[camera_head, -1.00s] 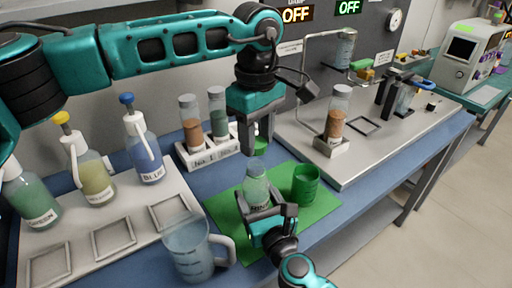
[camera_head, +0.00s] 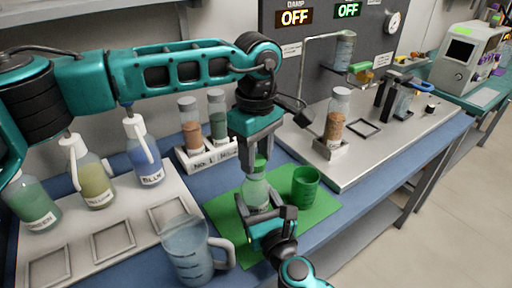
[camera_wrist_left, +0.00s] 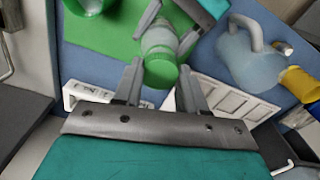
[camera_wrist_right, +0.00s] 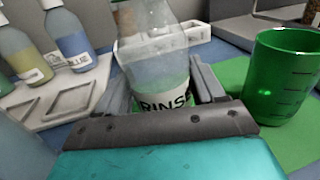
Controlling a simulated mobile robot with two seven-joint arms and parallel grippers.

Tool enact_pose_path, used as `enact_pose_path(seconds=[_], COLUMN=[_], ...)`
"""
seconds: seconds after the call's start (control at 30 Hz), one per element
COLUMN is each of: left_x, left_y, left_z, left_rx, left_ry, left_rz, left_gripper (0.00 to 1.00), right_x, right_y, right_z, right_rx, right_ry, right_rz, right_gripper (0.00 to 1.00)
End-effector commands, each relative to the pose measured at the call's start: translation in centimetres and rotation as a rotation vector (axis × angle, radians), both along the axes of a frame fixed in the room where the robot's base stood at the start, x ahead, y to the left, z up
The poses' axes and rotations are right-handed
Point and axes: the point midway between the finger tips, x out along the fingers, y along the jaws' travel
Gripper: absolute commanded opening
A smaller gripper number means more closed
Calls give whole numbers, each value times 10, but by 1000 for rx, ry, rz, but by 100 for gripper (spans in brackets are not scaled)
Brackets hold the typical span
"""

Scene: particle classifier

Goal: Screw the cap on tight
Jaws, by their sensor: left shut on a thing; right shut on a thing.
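The clear bottle (camera_head: 256,190) stands upright on the green mat (camera_head: 318,206); its label reads RINSE in the right wrist view (camera_wrist_right: 160,102). My right gripper (camera_head: 271,214) is shut around its lower body. My left gripper (camera_head: 257,153) is above it, pointing down and shut on the green cap (camera_head: 260,163). The cap sits at the bottle's mouth, roughly in line with the neck; the left wrist view shows the cap (camera_wrist_left: 160,72) between the fingers, over the bottle. Whether the threads are engaged is hidden.
A green beaker (camera_head: 305,186) stands just right of the bottle. A clear jug (camera_head: 190,250) stands front left. A rack of vials (camera_head: 184,158) is behind. Squeeze bottles (camera_head: 143,150) stand on a tray at left. A metal platform (camera_head: 400,145) is at right.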

Motion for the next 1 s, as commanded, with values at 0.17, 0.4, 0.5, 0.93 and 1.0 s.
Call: enact_pose_path(seconds=[0.17,0.4,0.5,0.93,1.0], left_x=[0,0,0,0,0], left_y=[0,0,0,0,0], left_z=[-2,-1,-1,-9,-10], left_rx=[-1,-1,-1,0,0], left_ry=[-1,-1,-1,0,0], left_rz=[-1,0,0,0,0], left_gripper=[13,13,13,13,13], right_x=[0,0,0,0,0], right_y=[-1,-1,-1,-1,-1], right_z=[-1,-1,-1,-1,-1], right_rx=[-1,-1,-1,-1,-1], right_ry=[1,1,1,1,1], right_rz=[-2,-2,-2,-2,-2], right_gripper=[13,13,13,13,13])
